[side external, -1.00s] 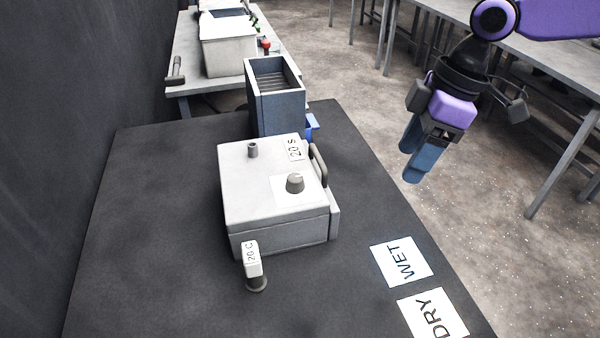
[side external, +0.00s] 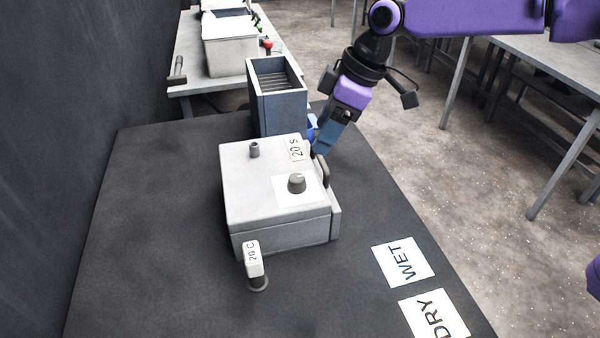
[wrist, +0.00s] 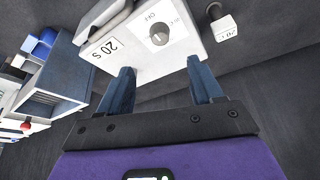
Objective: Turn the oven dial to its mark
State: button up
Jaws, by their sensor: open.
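The oven is a pale grey box (side external: 245,190) on the dark table. Its dial (side external: 297,183) is a dark grey round knob on a white plate on top. In the wrist view the dial (wrist: 159,34) shows a light pointer line, with "OFF" printed on the plate beside it. A "20 S" label (side external: 296,150) is on the oven top. My gripper (side external: 319,148) is by the oven's back right edge, near its handle (side external: 321,169). In the wrist view my gripper (wrist: 162,88) has its two blue fingers apart with nothing between them, short of the dial.
A "20 C" block on a post (side external: 254,262) stands in front of the oven. A blue-grey slatted bin (side external: 279,105) stands behind it. The table's left part is clear.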

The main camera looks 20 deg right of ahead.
aim_at(298, 177)
jog(key=x, duration=1.2)
jog(key=shift+w+a, duration=0.1)
jog(key=shift+a, duration=0.05)
jog(key=c, duration=1)
